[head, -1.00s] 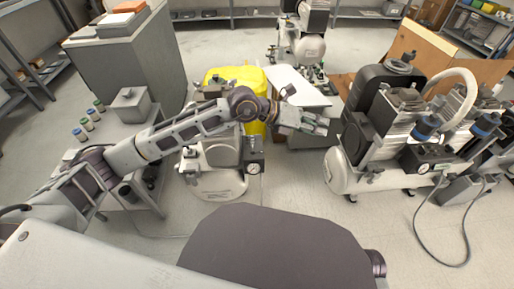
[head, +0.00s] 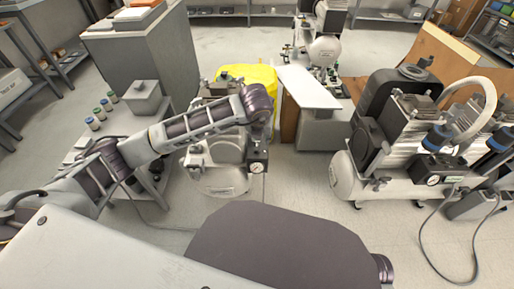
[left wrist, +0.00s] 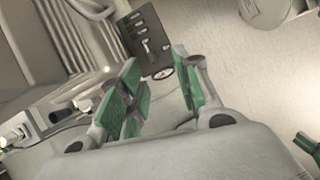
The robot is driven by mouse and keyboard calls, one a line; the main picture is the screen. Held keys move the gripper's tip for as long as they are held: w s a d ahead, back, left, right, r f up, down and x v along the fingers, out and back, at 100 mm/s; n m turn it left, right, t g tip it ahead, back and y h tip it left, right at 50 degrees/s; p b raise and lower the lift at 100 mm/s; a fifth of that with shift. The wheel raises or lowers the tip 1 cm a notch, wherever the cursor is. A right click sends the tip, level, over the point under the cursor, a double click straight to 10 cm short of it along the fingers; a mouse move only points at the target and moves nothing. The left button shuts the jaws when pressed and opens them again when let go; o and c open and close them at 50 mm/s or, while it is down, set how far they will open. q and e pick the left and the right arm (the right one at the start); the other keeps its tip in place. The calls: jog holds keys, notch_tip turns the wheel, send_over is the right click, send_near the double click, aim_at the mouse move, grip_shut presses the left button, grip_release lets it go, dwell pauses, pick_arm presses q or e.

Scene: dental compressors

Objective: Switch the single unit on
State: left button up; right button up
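The single unit, a small compressor with a pale tank (head: 222,182), stands on the floor below my left arm, its top partly hidden by the arm. Its dark control box (head: 257,155) with a round gauge is on its right side. In the left wrist view a dark switch panel (left wrist: 148,38) with small pale switches and a gauge (left wrist: 162,72) lies just beyond my fingertips; the switch position is too small to tell. My left gripper (left wrist: 157,58) is open and empty, its green-padded fingers apart and not touching the panel. In the head view its fingers are hidden.
A larger twin-motor compressor (head: 410,140) with a cable stands at right. A yellow bin (head: 247,73) and a white-topped cabinet (head: 308,88) stand behind the single unit. A low grey table (head: 125,130) with small jars is at left. Floor between the compressors is clear.

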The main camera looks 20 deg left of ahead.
aim_at(257, 148)
pick_arm(q)
jog(key=shift+s+a+f+n+g+y, duration=0.25)
jog(key=shift+s+a+n+g, duration=0.2)
jog(key=shift+a+n, duration=0.45)
pick_arm(e)
jog(key=shift+s, duration=0.1)
pick_arm(q)
jog(key=shift+d, duration=0.2)
jog(key=shift+f, duration=0.1)
pick_arm(e)
jog(key=shift+f, duration=0.2)
pick_arm(q)
jog(key=b+x, duration=0.4)
jog(key=x, duration=0.7)
jog(key=shift+w+a+f, duration=0.1)
jog(key=shift+w+f, duration=0.1)
jog(key=shift+x, duration=0.95)
pick_arm(e)
notch_tip(257, 148, down, 8)
jog(key=a+t+y, duration=0.1)
jog(key=shift+w+a+r+m, duration=0.2)
jog(key=shift+a+r+m, duration=0.05)
jog(key=shift+m, duration=0.15)
pick_arm(q)
grip_shut()
